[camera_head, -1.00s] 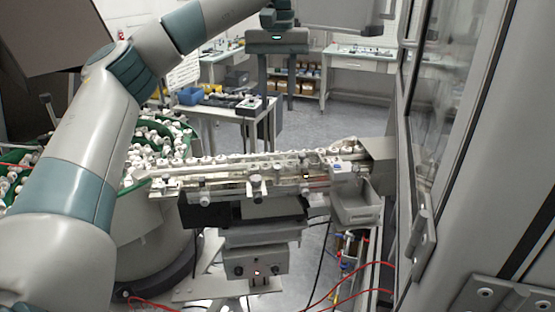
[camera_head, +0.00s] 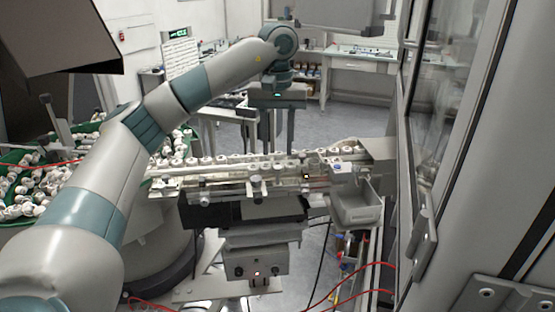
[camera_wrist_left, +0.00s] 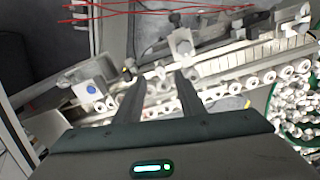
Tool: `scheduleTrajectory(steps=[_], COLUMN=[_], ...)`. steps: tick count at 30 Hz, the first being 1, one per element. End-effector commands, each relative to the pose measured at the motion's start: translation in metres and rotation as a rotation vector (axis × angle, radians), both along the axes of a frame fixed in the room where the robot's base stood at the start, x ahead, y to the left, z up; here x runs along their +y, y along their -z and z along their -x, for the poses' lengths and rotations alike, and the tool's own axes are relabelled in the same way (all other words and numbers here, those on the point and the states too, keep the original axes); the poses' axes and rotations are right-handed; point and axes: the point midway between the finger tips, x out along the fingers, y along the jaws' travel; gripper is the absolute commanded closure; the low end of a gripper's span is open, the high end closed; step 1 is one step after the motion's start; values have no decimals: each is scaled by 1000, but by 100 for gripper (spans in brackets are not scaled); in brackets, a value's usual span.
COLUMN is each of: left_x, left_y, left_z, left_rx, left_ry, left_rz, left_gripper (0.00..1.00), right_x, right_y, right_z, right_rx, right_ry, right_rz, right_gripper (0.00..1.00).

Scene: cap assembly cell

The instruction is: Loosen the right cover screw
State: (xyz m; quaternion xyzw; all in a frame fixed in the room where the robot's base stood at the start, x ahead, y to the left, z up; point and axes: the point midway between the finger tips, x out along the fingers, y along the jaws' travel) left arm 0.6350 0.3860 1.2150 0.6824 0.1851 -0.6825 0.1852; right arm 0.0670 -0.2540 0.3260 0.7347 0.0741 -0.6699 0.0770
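The cover screws appear as knobs on the front of the cap rail (camera_head: 230,184). A left knob (camera_head: 204,200) and a middle knob (camera_head: 256,193) stand out. I cannot tell for sure which is the right cover screw. My left gripper (camera_head: 277,148) hangs above and behind the rail, fingers pointing down. In the left wrist view its two fingers (camera_wrist_left: 160,80) are apart with nothing between them. A light knob bracket (camera_wrist_left: 181,42) shows just beyond the fingertips, apart from them. My right gripper is not in view.
White caps line the rail. A green-rimmed bowl (camera_head: 14,158) full of caps stands at the left. A grey bin (camera_head: 356,208) hangs at the rail's right end. A glazed door frame (camera_head: 408,190) stands close on the right. Red cables run below.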

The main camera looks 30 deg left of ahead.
Motion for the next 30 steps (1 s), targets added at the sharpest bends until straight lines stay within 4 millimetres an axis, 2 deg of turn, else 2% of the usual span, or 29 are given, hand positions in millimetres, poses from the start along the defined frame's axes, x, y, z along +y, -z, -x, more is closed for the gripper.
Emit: scheduleTrajectory(steps=[12,24,28,29,30], left_x=[0,0,0,0,0], left_y=[43,48,48,48,48], left_z=[0,0,0,0,0], left_rx=[2,0,0,0,0], left_ry=[-1,-1,-1,0,0], left_rz=[-1,0,0,0,0], left_gripper=[64,64,95,100,100], right_x=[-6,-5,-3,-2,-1], right_y=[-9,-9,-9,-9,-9], right_z=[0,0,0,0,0], right_rx=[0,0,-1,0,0], right_ry=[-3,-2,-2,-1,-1], right_rz=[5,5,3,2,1], right_gripper=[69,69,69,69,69])
